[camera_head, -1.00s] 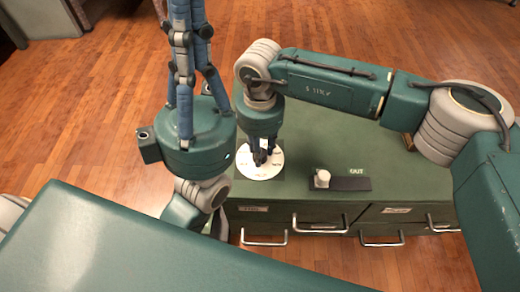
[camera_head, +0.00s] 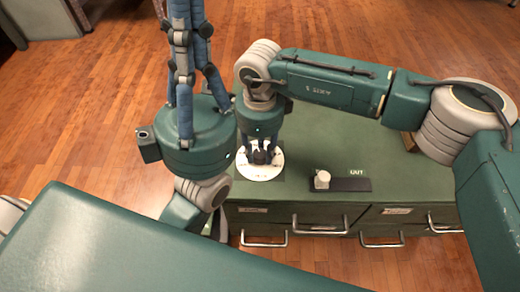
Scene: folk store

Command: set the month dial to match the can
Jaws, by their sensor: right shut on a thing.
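The month dial (camera_head: 262,174) is a round white disc with small markings, too small to read, lying on the green cabinet top. A dark knob (camera_head: 261,157) stands at its middle. My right gripper (camera_head: 260,152) points down over the dial, with its fingers shut on this knob. A small pale can (camera_head: 322,180) stands to the right of the dial, at the left end of a dark strip; its label cannot be read. My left gripper (camera_head: 187,40) is raised, with its blue fingers pointing up and their tips at or past the picture's top edge.
The dark strip (camera_head: 352,184) has the word OUT behind it. The green cabinet (camera_head: 310,140) has several drawers with metal handles (camera_head: 264,242) along its front. Free cabinet top lies behind the can. Wooden floor (camera_head: 90,110) surrounds the cabinet.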

